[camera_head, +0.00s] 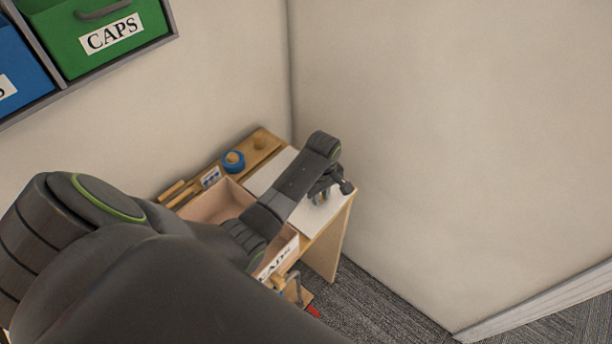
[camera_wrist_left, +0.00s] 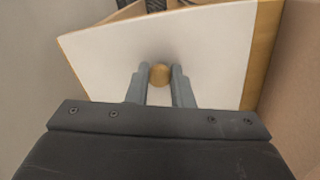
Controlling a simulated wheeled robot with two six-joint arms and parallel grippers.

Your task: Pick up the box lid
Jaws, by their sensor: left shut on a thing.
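The box lid (camera_wrist_left: 105,58) is a flat white panel with a wooden edge and a small round wooden knob (camera_wrist_left: 159,74). In the left wrist view, my left gripper (camera_wrist_left: 160,78) has its two grey fingers closed on either side of this knob. In the head view, my left gripper (camera_head: 322,192) is over the white lid (camera_head: 318,217) at the right end of the bench. My arm crosses in front of the lid and hides part of it. I cannot tell whether the lid is raised off its support. My right gripper is not in view.
An open wooden compartment (camera_head: 207,207) lies left of the lid, with a partly hidden label on its front. A blue round item (camera_head: 233,161) sits on the back ledge. Walls stand close behind and right. A green CAPS bin (camera_head: 100,60) hangs upper left.

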